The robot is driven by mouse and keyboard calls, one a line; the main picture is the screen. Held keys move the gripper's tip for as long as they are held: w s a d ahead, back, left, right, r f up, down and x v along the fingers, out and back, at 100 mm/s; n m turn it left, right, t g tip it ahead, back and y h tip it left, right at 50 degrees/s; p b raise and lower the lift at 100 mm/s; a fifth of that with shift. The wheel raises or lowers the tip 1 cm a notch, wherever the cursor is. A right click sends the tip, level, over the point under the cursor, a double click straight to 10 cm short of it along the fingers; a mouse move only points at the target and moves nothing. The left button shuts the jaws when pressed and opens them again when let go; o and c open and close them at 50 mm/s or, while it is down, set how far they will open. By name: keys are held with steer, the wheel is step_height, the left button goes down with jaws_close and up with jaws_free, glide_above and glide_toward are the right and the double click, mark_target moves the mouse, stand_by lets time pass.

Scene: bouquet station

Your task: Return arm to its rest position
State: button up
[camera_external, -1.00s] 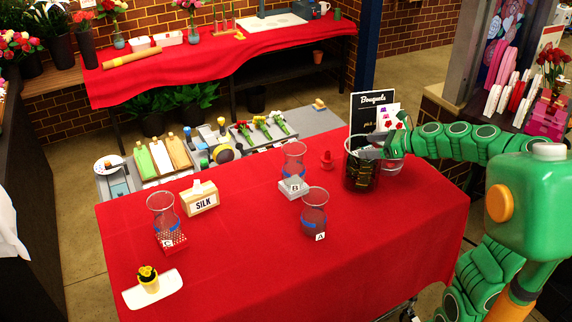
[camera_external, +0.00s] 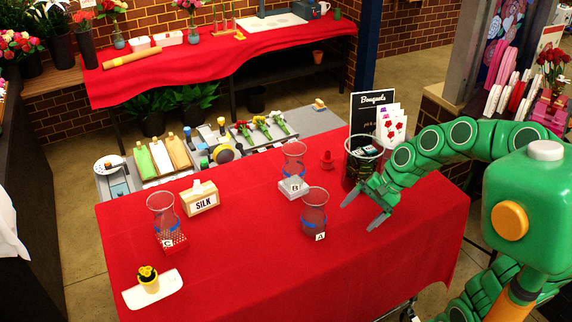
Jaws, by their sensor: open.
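My gripper (camera_external: 362,212) is open and empty. It hangs over the right part of the red table (camera_external: 240,270), in front of the dark container (camera_external: 352,168) and to the right of glass vase A (camera_external: 314,210). My green arm reaches in from the right with its elbow bent upward and the wrist pointing down and left. The arm hides part of the dark container's right side.
Vase B (camera_external: 294,160) stands on a grey block, and vase C (camera_external: 162,215) on a red patterned block. A SILK box (camera_external: 200,198), a small yellow potted plant (camera_external: 148,278) on a white tray, and a black Bouquets sign (camera_external: 370,110) are also on the table. The front middle is clear.

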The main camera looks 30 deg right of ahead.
steer(key=s+d+f+n+g+h, duration=0.2)
steer(key=s+n, duration=0.3)
steer(key=s, duration=0.4)
steer(key=s+d+f+n+g+h, duration=0.2)
steer(key=s+d+n+h, duration=0.1)
steer(key=s, duration=0.7)
steer(key=n+h, duration=0.1)
steer(key=n, duration=0.1)
steer(key=shift+s+d+f+n, duration=0.2)
steer(key=shift+d+n, duration=0.05)
steer(key=shift+n, duration=0.05)
